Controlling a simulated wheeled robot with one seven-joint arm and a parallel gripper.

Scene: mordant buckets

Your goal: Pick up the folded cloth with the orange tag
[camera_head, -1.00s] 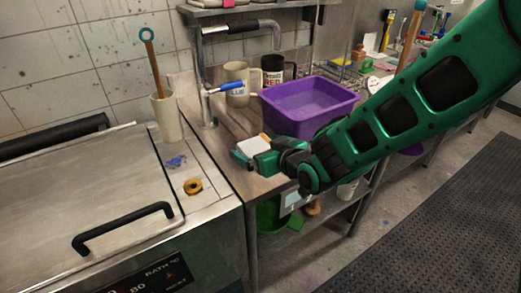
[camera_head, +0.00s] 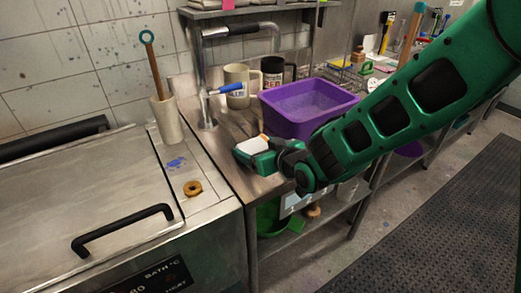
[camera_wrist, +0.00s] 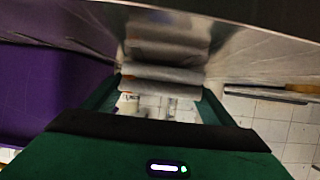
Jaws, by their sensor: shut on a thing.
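The folded cloth (camera_head: 251,145) is a small white bundle with an orange tag (camera_head: 264,136) on its edge, at the front edge of the steel counter in the head view. My gripper (camera_head: 243,157) is shut on it, with the green fingers along its sides. In the wrist view the cloth (camera_wrist: 165,75) shows as pale grey-white layers between the fingertips of my gripper (camera_wrist: 163,92). Part of the cloth is hidden by the fingers. I cannot tell whether it still touches the counter.
A purple basin (camera_head: 305,115) stands on the counter just behind my gripper. A beige mug (camera_head: 237,88), a dark mug (camera_head: 272,70) and a tap (camera_head: 225,89) are farther back. The steel bath (camera_head: 75,205) with a brass-coloured ring (camera_head: 192,188) is to the left.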

